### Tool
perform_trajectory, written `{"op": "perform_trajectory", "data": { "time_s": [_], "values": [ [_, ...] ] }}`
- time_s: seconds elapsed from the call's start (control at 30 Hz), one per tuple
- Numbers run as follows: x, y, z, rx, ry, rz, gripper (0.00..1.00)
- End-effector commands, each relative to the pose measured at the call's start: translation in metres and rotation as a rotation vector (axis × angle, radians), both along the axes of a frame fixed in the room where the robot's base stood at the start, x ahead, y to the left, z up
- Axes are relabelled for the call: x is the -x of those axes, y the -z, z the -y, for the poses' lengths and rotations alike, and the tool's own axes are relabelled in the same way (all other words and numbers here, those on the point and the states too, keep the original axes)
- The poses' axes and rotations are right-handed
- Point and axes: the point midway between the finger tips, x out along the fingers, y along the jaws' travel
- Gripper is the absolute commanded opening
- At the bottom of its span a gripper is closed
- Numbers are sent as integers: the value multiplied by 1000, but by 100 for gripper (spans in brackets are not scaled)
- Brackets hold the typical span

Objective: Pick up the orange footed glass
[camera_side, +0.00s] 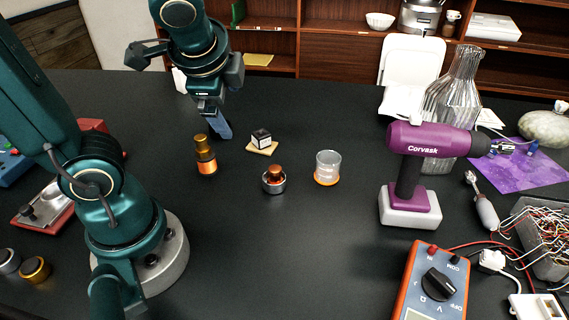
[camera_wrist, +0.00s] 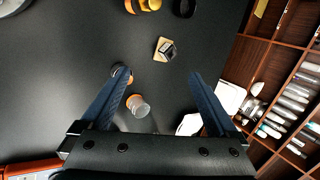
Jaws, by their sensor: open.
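The orange footed glass (camera_side: 327,167) is a clear short tumbler with an orange base. It stands upright on the black table, right of the middle in the side view. In the wrist view the glass (camera_wrist: 139,106) shows between my fingers, nearer the left one, beyond which the table surface lies. My gripper (camera_side: 222,128) is at the upper left in the side view, apart from the glass and to its left. In the wrist view my gripper (camera_wrist: 159,76) has its two blue fingers spread wide, with nothing held between them.
A small round metal part with a brown knob (camera_side: 274,180) stands just left of the glass. A block on a yellow pad (camera_side: 262,141) and an amber bottle (camera_side: 205,155) are further left. A purple drill (camera_side: 412,170) stands to the right. The table in front of the glass is clear.

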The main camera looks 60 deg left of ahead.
Motion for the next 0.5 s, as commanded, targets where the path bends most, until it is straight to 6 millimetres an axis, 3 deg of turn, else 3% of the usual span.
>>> {"op": "perform_trajectory", "data": {
  "time_s": [0.27, 0.5],
  "values": [
    [-69, 9, -13, -439, 343, -250, 95],
    [-130, 36, 9, -778, 626, -417, 95]
  ]
}}
